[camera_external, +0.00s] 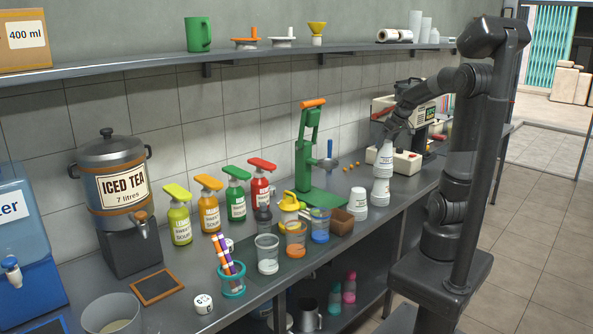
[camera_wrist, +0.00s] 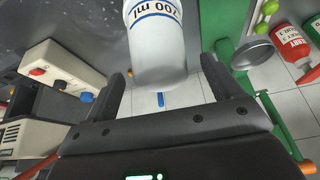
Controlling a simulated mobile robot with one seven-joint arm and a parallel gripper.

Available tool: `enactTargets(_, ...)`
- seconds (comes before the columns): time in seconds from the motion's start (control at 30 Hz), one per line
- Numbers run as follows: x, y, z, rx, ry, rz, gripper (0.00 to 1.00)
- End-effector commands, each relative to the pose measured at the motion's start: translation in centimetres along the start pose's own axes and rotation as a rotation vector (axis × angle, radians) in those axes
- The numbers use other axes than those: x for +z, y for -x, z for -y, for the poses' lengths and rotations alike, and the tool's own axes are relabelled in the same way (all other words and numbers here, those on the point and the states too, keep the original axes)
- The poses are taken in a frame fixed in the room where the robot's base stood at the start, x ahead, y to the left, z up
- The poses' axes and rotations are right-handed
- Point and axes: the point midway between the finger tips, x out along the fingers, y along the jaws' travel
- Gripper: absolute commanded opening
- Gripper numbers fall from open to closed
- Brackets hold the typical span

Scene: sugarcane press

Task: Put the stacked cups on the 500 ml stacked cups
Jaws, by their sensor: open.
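White stacked cups (camera_external: 384,158) stand upside down near the right part of the counter, directly beneath my gripper (camera_external: 389,136). More white cups (camera_external: 381,190) show directly below them, and the two groups look in line, one on the other. A shorter white cup stack (camera_external: 358,205) stands just left of these. The labels are too small to read in the external view. In the wrist view, a white cup (camera_wrist: 157,55) with a blue band and a partly cut-off label ending in "00 ml" lies between the fingers of my open gripper (camera_wrist: 163,75).
The green press (camera_external: 306,150) stands left of the cups, with a brown box (camera_external: 341,222) near its base. A white machine (camera_external: 400,160) is behind my arm. Clear cups (camera_external: 267,253) and syrup bottles (camera_external: 236,193) fill the middle counter. A shelf (camera_external: 240,60) runs above.

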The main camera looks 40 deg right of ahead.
Motion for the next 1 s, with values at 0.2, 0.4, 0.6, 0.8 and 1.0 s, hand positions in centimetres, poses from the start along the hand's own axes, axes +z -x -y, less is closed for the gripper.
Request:
enactTargets(0.2,-0.1,4.8,0.0,0.001,0.002,-0.003,0.84)
enactTargets(0.4,0.0,7.2,0.0,0.000,0.000,-0.001,0.84)
enactTargets(0.6,0.9,8.1,3.1,-0.004,0.018,-0.003,0.84)
enactTargets(0.8,5.1,8.5,11.3,-0.016,0.052,-0.019,0.84)
enactTargets(1.0,10.4,8.5,16.7,-0.027,0.075,-0.049,0.84)
